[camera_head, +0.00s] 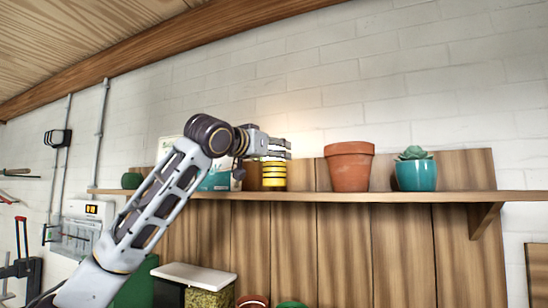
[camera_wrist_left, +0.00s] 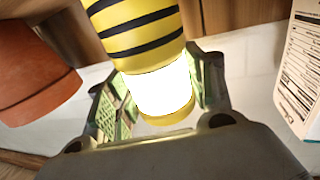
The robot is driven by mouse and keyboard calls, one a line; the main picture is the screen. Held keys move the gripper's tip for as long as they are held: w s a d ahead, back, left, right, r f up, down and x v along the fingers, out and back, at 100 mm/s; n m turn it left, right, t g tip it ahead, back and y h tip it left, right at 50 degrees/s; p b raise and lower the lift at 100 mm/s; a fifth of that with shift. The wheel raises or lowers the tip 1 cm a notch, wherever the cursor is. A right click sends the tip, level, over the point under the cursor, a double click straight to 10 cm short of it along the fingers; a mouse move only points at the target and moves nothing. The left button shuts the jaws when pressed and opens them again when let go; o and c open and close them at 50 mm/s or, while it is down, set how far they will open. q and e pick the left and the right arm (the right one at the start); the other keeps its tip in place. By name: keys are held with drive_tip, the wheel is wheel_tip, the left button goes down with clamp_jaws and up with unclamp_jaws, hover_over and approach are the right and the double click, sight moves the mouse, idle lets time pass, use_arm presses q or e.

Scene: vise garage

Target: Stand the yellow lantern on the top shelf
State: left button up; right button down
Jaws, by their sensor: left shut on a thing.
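The yellow lantern (camera_head: 273,176) has black stripes and a glowing white section. It stands upright in the head view, with its base at the level of the wooden top shelf (camera_head: 400,196). I cannot tell whether the base touches the board. My left gripper (camera_head: 276,148) is shut on its upper part, reaching in from the left. In the left wrist view the lantern (camera_wrist_left: 140,32) appears base-up, its bright section between the two fingers of my left gripper (camera_wrist_left: 160,88). My right gripper is in neither view.
A terracotta pot (camera_head: 349,168) stands on the shelf right of the lantern, then a teal pot with a succulent (camera_head: 415,172). A white and teal box (camera_head: 216,181) is left of it, partly hidden by my arm. The shelf is bare at the far right.

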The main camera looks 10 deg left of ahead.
use_arm(q)
drive_tip(key=shift+f, duration=0.6)
drive_tip(key=shift+f, duration=0.2)
drive_tip(key=o, duration=1.2)
drive_tip(key=shift+o, duration=0.2)
drive_tip(key=shift+r, duration=0.15)
drive_tip(key=shift+b+v, duration=0.4)
drive_tip(key=shift+v, duration=0.4)
drive_tip(key=b+v, duration=0.3)
drive_tip(key=v, duration=0.7)
drive_tip(key=shift+s+b, duration=0.25)
drive_tip(key=shift+b, duration=0.1)
